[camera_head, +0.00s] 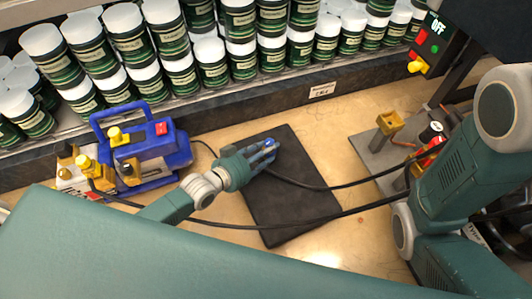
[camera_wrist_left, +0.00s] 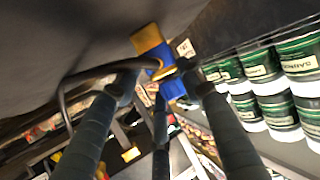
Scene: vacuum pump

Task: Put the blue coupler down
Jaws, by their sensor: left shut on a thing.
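My left gripper (camera_head: 262,152) comes in from the left over the black mat (camera_head: 292,222). Its fingers are shut on the blue coupler (camera_head: 269,143), which shows as a small blue part between the fingertips. In the left wrist view the fingers close around a blue and yellow part (camera_wrist_left: 155,50) with a black hose running off it to the left. The fingers hide much of the coupler. I cannot tell whether it touches the mat. My right arm shows at the right, but its gripper does not show.
A blue vacuum pump (camera_head: 150,155) with yellow fittings stands left of the mat. A grey plate (camera_head: 375,160) with a brass-coloured post (camera_head: 388,125) is at the right. Black hoses (camera_head: 325,187) cross the mat. Shelved jars (camera_head: 240,60) line the back. Bare bench lies around the mat.

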